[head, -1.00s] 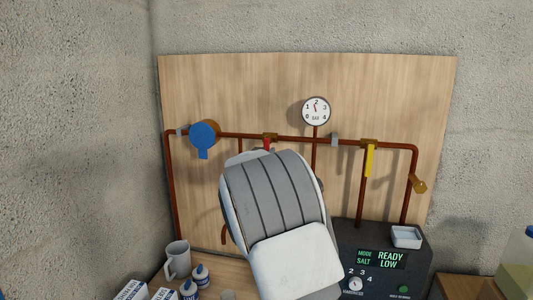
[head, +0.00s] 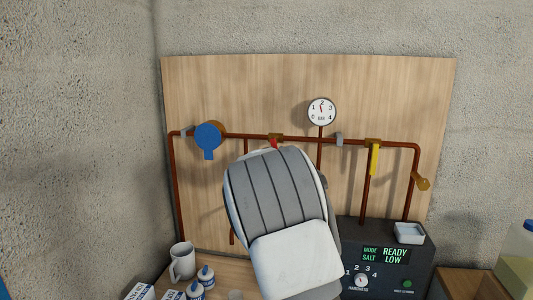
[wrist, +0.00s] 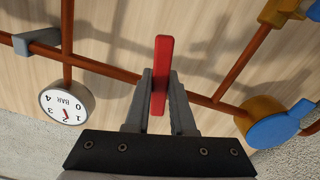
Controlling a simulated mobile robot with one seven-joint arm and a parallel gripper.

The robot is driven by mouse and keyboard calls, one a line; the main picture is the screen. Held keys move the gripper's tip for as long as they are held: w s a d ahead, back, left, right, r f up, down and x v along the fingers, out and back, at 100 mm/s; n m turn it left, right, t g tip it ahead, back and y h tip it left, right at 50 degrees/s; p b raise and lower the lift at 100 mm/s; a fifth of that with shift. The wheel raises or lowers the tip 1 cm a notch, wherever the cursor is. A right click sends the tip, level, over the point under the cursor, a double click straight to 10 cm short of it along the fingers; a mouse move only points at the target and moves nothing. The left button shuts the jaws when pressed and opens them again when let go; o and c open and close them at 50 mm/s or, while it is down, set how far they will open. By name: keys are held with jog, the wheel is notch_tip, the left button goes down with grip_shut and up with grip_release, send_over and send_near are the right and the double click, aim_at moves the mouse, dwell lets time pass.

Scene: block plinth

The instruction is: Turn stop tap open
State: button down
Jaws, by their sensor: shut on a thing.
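A red lever (head: 274,144) hangs from a brass valve body (head: 276,136) on the horizontal copper pipe in the head view, mostly hidden behind my arm. In the wrist view the red lever (wrist: 161,55) stands between the two grey fingers of my gripper (wrist: 161,76), which is shut on it. There the lever lies across the line of the pipe. The valve body behind it is hidden in the wrist view. In the head view my gripper's fingers are hidden by my own wrist.
A blue-handled valve (head: 208,137) is left of the lever; a yellow lever (head: 375,158) hangs to the right. A gauge (head: 321,112) stands above the pipe. Below are a dark control box (head: 385,262) reading READY LOW, a mug (head: 182,262) and small bottles (head: 205,277).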

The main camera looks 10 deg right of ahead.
jog(key=n+p, duration=0.3)
jog(key=n, duration=0.1)
jog(key=shift+s+d+r, duration=0.2)
jog(key=shift+d+r, duration=0.2)
jog(key=n, duration=0.1)
jog(key=n+p, duration=0.1)
jog(key=n, duration=0.1)
jog(key=n+p, duration=0.1)
jog(key=shift+s+d+r+n, duration=0.2)
jog(key=shift+d+r+n, duration=0.2)
jog(key=n, duration=0.2)
jog(key=shift+d+r+n, duration=0.15)
jog(key=shift+r+n, duration=0.15)
jog(key=shift+d+r+n, duration=0.1)
jog(key=shift+r+n, duration=0.15)
jog(key=shift+n, duration=0.65)
jog(key=shift+r+n, duration=0.2)
jog(key=shift+n, duration=0.7)
jog(key=c, duration=0.8)
grip_release()
jog(key=shift+s, duration=0.1)
jog(key=shift+o, duration=0.2)
